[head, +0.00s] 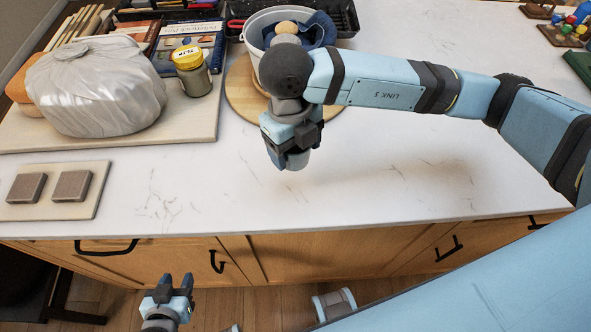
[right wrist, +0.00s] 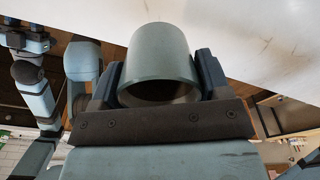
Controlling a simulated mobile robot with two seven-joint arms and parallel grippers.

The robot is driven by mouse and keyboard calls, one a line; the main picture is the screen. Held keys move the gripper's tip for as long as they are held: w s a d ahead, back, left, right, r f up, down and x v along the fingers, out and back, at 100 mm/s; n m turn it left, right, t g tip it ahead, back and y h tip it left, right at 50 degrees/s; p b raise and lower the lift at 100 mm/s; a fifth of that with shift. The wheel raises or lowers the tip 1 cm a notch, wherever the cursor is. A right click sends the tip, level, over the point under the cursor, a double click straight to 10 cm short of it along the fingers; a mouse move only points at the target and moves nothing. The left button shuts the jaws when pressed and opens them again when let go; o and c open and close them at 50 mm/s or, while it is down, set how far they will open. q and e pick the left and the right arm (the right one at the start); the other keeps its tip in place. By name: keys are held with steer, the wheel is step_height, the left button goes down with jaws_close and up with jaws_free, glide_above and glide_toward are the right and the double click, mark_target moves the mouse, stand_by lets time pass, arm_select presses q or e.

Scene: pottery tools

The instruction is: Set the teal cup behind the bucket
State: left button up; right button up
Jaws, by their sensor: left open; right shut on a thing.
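My right gripper (head: 293,150) is shut on the teal cup. The cup (right wrist: 160,52) shows clearly between both fingers in the right wrist view, its open rim toward the camera. In the head view only a small part of the cup (head: 297,161) shows below the gripper, over the worktop. The pale bucket (head: 258,52) stands on a round wooden board (head: 238,92) at the back, with a blue cloth and a tan round thing in it. My right arm partly hides it. The gripper is in front of the bucket. My left gripper (head: 175,284) is open and empty, in front of the counter.
A bagged lump (head: 95,85) and a yellow-lidded jar (head: 192,70) stand on a board at left. Books (head: 190,42) lie behind them. A black tray (head: 343,18) is behind the bucket. Two grey-brown blocks lie front left. The worktop's middle and right are clear.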

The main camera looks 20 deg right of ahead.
step_height(320, 180, down, 9)
steer(key=shift+p, duration=0.3)
steer(key=shift+f, duration=0.1)
steer(key=shift+f, duration=0.15)
steer(key=o, duration=1)
steer(key=shift+c, duration=0.2)
steer(key=shift+r, duration=0.25)
steer(key=r, duration=0.4)
steer(key=w+r, duration=0.1)
steer(key=r, duration=0.3)
steer(key=r+b, duration=0.1)
steer(key=r, duration=0.2)
steer(key=shift+w+a+r, duration=0.2)
steer(key=shift+r, duration=0.2)
